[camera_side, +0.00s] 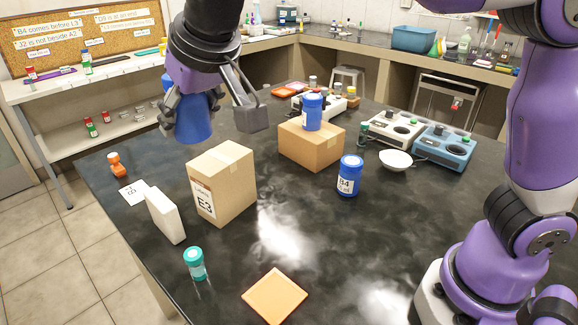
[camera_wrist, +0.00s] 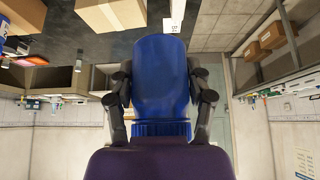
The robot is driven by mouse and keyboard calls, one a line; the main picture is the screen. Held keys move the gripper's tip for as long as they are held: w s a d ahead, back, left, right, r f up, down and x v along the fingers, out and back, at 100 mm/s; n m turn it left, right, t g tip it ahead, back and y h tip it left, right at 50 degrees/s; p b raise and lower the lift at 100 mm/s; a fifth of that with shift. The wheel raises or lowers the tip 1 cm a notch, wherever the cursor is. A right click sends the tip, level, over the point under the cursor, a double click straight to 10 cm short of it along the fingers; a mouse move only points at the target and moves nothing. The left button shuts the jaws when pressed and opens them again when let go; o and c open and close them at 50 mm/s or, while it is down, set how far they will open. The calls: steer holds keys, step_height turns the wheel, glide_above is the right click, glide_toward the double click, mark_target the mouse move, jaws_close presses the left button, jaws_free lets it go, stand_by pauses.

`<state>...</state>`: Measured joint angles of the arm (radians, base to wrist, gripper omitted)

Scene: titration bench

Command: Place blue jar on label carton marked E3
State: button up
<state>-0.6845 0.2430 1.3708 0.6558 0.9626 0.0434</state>
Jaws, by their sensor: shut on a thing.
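My gripper (camera_side: 205,112) is shut on a blue jar (camera_side: 194,122), held in the air above and slightly left of the E3 carton in the side view. The jar (camera_wrist: 160,75) fills the middle of the wrist view, with a finger on each side. Its label is not visible. The brown carton marked E3 (camera_side: 228,180) stands on the dark bench, its top bare and apart from the jar. A second blue jar (camera_side: 312,112) stands on another brown carton (camera_side: 322,148). A third blue jar, labelled B4 (camera_side: 349,178), stands upright on the bench.
A white block (camera_side: 165,216) stands close left of the E3 carton. A white dish (camera_side: 395,160) and instruments (camera_side: 443,147) stand right.

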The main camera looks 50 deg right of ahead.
steer(key=shift+w+d, duration=0.15)
steer(key=shift+w, duration=0.3)
glide_above(214, 153)
steer(key=s, duration=0.2)
step_height(214, 153, down, 7)
steer(key=shift+s+r, duration=0.1)
steer(key=shift+f, duration=2.1)
steer(key=o, duration=1.3)
steer(key=shift+f, duration=0.15)
